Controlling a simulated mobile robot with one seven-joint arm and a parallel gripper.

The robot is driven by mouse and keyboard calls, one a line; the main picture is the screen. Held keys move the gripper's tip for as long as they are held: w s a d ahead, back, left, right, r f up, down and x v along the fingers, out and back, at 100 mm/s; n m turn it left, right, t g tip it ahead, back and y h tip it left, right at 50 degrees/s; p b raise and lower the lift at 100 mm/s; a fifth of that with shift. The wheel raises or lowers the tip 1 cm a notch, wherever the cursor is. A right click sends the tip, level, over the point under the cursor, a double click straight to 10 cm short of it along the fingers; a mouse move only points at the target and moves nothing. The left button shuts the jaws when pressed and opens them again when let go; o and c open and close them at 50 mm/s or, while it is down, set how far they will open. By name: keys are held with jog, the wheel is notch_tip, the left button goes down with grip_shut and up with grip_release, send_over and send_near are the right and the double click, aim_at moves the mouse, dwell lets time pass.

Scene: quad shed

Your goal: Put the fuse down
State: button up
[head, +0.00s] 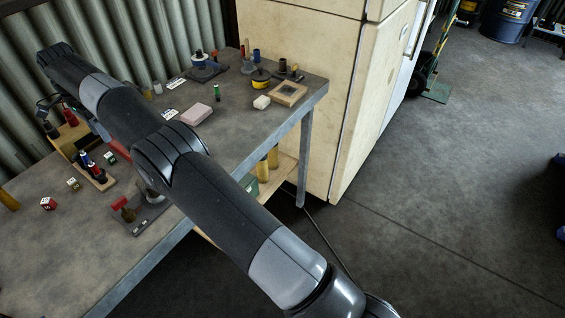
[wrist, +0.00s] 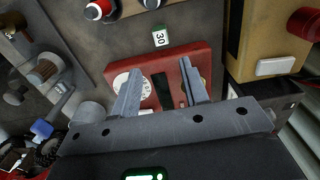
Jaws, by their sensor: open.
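My gripper (wrist: 160,75) is open in the wrist view, its two grey fingers apart. A red device (wrist: 205,55) with a white dial and a dark slot lies beyond and between the fingers; I cannot tell if they touch it. I see nothing held between the fingertips. A small pale block marked 30 (wrist: 160,37) lies just past the red device; I cannot tell whether it is the fuse. In the head view my arm reaches across the workbench (head: 110,262) to its far left, and my gripper is largely hidden there.
Red-capped cylinders (wrist: 98,10) stand in a rack. A wooden box (wrist: 262,40) is at right in the wrist view. Small marked blocks, one red and white (head: 48,203), lie on the bench. A pink block (head: 196,114) and wooden frame (head: 289,94) are farther right. A cream cabinet (head: 295,80) adjoins.

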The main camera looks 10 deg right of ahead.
jog(key=w+d+r+n+t, duration=0.1)
jog(key=w+d+r+n, duration=0.1)
jog(key=d+r, duration=1.15)
jog(key=s+d+r+n+t, duration=0.1)
jog(key=s+d+r, duration=0.25)
jog(key=d, duration=0.65)
jog(key=s+d+r+n+t, duration=0.1)
jog(key=s+d+r, duration=0.3)
jog(key=d, duration=0.6)
jog(key=s+d+f+n+t, duration=0.1)
jog(key=s+d+f+n, duration=0.1)
jog(key=s+d, duration=1.05)
jog(key=s+d+f+n, duration=0.1)
jog(key=s+d+f, duration=0.1)
jog(key=s, duration=0.3)
jog(key=s+d+f+n+t, duration=0.1)
jog(key=s+d+f, duration=0.1)
jog(key=s+f, duration=0.2)
jog(key=s+d+f, duration=0.3)
jog(key=s, duration=0.4)
jog(key=shift+f+n, duration=0.25)
jog(key=shift+n, duration=0.15)
